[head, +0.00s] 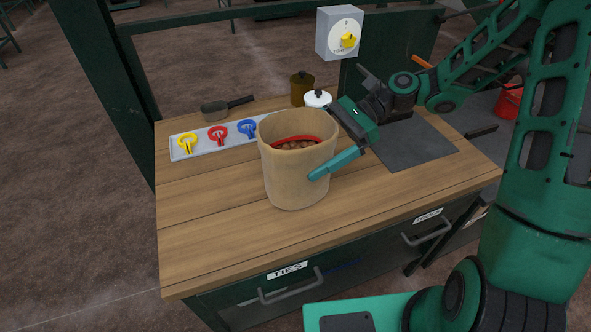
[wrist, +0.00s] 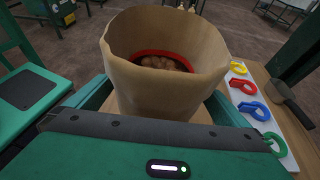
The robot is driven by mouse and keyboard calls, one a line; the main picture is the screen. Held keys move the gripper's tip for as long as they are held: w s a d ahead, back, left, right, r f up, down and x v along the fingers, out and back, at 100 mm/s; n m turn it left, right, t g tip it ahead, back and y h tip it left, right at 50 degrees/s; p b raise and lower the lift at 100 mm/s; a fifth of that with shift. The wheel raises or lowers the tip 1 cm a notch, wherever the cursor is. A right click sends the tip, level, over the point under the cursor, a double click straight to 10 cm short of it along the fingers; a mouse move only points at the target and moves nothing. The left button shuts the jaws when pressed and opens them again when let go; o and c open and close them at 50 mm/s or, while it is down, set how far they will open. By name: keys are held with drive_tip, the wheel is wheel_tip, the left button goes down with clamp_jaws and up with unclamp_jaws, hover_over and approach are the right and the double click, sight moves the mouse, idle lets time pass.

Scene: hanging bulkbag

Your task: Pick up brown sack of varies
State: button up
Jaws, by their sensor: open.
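The brown sack (head: 297,172) stands upright and open-topped on the wooden bench, with a red band inside its mouth and brown round lumps visible within. In the wrist view the sack (wrist: 165,65) fills the middle, between the two green fingers. My gripper (head: 317,155) is open around the sack from its right side. The near finger lies along the sack's front right, with its tip against or very near the wall. The far finger is hidden behind the sack in the head view. I cannot tell whether either finger touches it.
A pale tray (head: 175,152) with yellow, red and blue ties lies behind left. A metal scoop (head: 215,109), a brown jar (head: 301,88) and a white-lidded jar (head: 318,99) stand behind. The front bench top (head: 215,250) is clear.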

sight(297, 156)
drive_tip(key=shift+x, duration=1.55)
drive_tip(key=c, duration=1.7)
drive_tip(key=shift+r, duration=0.1)
